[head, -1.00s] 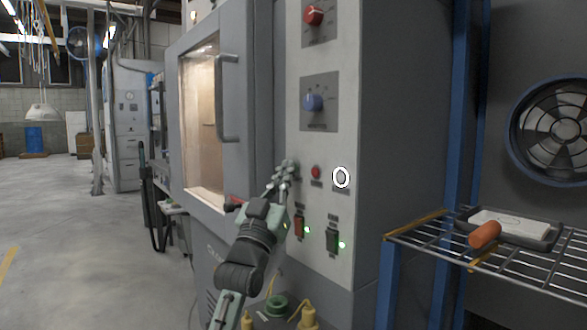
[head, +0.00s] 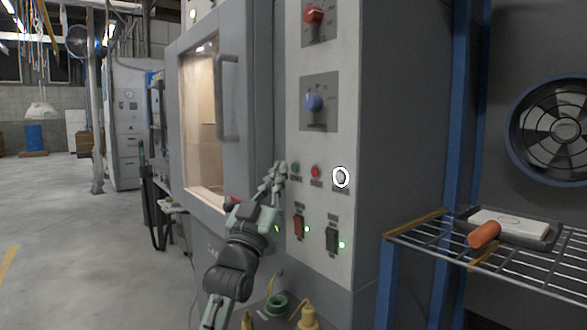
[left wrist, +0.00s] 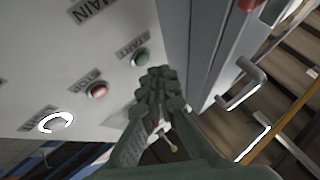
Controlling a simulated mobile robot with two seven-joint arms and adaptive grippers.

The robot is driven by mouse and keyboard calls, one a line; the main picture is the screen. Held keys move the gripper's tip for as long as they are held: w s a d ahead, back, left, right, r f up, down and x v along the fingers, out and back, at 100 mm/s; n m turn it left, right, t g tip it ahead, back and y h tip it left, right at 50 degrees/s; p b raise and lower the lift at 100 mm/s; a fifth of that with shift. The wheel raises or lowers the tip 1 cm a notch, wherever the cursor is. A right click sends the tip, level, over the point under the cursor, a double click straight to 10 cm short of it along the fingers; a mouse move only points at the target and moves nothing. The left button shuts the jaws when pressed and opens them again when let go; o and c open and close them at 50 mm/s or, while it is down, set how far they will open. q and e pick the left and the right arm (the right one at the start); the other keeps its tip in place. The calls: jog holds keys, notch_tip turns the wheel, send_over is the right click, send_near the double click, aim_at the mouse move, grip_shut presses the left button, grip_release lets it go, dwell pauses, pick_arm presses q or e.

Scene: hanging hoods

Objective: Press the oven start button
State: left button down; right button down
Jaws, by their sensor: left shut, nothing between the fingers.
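The oven's start button is a small green button (head: 296,168) on the pale control panel (head: 325,205), left of the red stop button (head: 315,171). The left wrist view shows the green button (left wrist: 141,59) just beyond my fingertips, with a START label beside it. The red button (left wrist: 97,90) shows there too. My left gripper (head: 279,168) is shut and empty, just left of the green button in the head view. In the left wrist view, a small gap shows between the fingertips (left wrist: 156,74) and the button. My right gripper is in neither view.
A white round button (head: 341,177) sits right of the red one. Red and blue knobs (head: 313,102) are above, and two lit switches (head: 331,238) below. The oven door handle (head: 228,98) stands out at left. A wire shelf (head: 500,265) is at right.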

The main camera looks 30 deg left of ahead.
pick_arm(q)
jog(key=shift+s+a, duration=0.3)
jog(key=shift+s, duration=0.45)
jog(key=shift+s+a, duration=0.3)
jog(key=shift+s, duration=0.45)
jog(key=shift+s+a, duration=0.3)
jog(key=shift+s, duration=0.45)
